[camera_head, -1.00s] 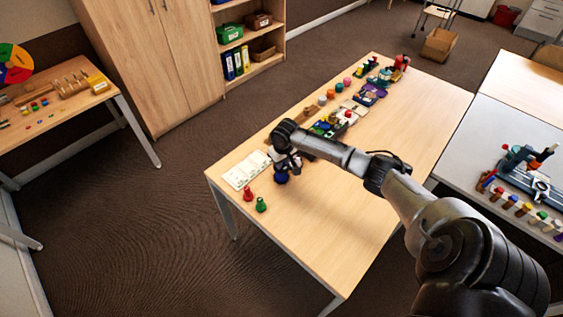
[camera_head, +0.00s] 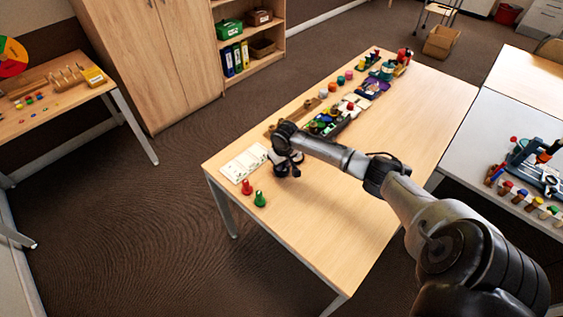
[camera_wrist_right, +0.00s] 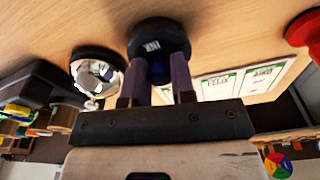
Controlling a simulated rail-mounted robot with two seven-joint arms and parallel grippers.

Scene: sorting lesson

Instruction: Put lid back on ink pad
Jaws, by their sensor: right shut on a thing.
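My right gripper (camera_head: 288,168) is low over the near left part of the table. In the right wrist view its two purple fingers (camera_wrist_right: 156,80) are shut on a dark blue-black round lid (camera_wrist_right: 152,36) with a white "INK" label. The fingers hide part of the lid, and I cannot tell whether it touches anything below. Beside it, to the left and apart, is a round thing with a dark rim and a shiny face (camera_wrist_right: 97,72); I cannot tell whether it is the ink pad. My left gripper is not in view.
The table's (camera_head: 375,215) front right part is clear.

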